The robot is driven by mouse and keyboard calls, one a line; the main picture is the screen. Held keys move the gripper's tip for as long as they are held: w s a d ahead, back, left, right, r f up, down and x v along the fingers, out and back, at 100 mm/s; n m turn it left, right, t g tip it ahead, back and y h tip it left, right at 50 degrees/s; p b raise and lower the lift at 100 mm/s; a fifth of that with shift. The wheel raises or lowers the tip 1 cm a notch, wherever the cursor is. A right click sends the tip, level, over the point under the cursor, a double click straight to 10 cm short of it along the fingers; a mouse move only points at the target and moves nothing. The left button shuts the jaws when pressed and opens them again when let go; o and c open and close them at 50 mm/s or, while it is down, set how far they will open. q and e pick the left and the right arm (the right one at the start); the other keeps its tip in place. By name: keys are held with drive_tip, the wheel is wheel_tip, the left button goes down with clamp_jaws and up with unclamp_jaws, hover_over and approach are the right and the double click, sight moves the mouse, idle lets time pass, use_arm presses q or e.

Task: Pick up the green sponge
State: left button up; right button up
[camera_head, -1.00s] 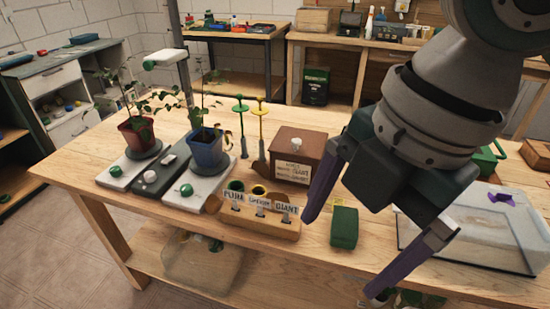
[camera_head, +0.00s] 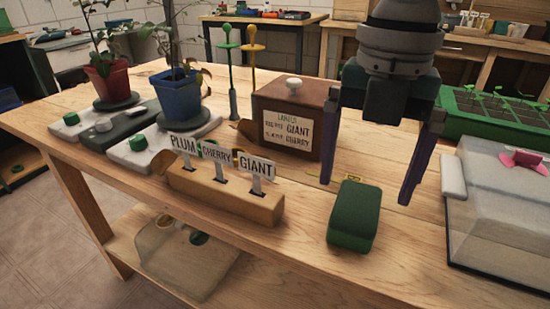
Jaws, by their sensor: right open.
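The green sponge (camera_head: 354,216) is a dark green rounded block lying on the wooden table near its front edge, right of the label holder. My right gripper (camera_head: 366,190) comes down from the top right. Its two purple fingers are spread wide and empty. The fingertips are just behind the sponge, one near its far left corner and one to its right. I cannot tell how high they are above the table. My left gripper is not in view.
A wooden holder (camera_head: 225,197) with PLUM, CHERRY and GIANT signs stands left of the sponge. A brown box (camera_head: 290,125) is behind. A clear-lidded case (camera_head: 500,220) and a green seedling tray (camera_head: 490,122) are at right. Potted plants stand at left.

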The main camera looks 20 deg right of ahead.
sight(359, 204)
wheel_tip(359, 204, down, 5)
drive_tip(key=shift+w+f+b, duration=0.1)
drive_tip(key=shift+f+b, duration=0.1)
drive_tip(key=shift+b, duration=0.6)
drive_tip(key=shift+c, duration=0.2)
drive_tip(key=c, duration=1.3)
wheel_tip(359, 204, up, 20)
drive_tip(key=p, duration=0.5)
